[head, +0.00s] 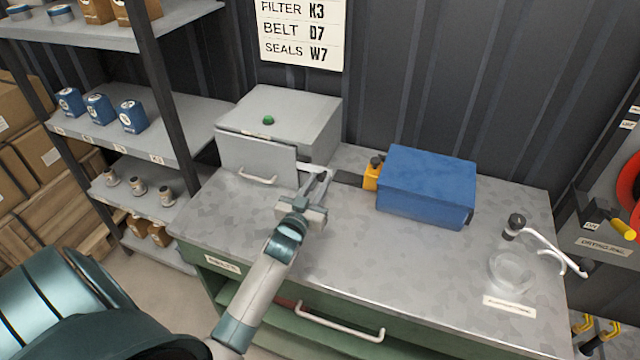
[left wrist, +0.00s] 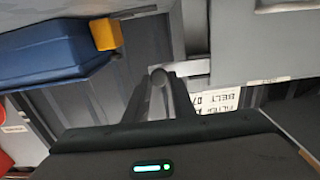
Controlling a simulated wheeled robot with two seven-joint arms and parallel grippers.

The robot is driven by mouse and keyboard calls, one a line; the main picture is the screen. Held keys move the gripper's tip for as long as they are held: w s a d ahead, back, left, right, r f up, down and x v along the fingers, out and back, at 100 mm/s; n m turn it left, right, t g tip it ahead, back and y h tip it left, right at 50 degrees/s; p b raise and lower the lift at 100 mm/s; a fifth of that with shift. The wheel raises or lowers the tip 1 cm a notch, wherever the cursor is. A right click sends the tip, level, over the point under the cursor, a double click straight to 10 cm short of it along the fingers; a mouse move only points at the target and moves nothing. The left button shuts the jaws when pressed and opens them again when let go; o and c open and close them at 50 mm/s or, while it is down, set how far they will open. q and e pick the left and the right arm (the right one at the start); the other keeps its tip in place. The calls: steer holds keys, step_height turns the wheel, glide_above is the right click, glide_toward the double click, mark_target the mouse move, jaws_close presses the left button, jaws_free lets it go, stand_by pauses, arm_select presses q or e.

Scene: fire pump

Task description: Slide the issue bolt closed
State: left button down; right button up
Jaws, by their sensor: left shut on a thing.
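A grey metal box (head: 290,113) with a green dot on top stands at the back left of the bench. Its front panel (head: 255,157) carries a handle. A pale flat bar, which looks like the issue bolt (head: 312,168), sticks out at the box's right front corner. It also shows in the left wrist view (left wrist: 190,68), running from my fingertips towards the grey box. My left gripper (head: 323,178) is shut on this bar, and its fingers (left wrist: 160,78) partly cover the bar's end. How far the bolt sits in its keeper is hidden. My right gripper is not in view.
A blue box (head: 425,188) with a yellow part (head: 373,174) stands to the right on the grey bench (head: 350,265). A glass bowl (head: 512,270) and a hooked lever (head: 545,243) are farther right. A shelf rack (head: 150,120) stands left. The bench front is clear.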

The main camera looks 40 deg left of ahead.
mark_target(312, 168)
arm_select(q)
steer(key=a, duration=0.2)
steer(key=s+a, duration=0.1)
steer(key=a, duration=0.1)
steer(key=shift+d, duration=0.1)
steer(key=c, duration=1.8)
jaws_free()
steer(key=shift+o, duration=1.4)
steer(key=shift+a, duration=0.2)
steer(key=shift+d, duration=0.1)
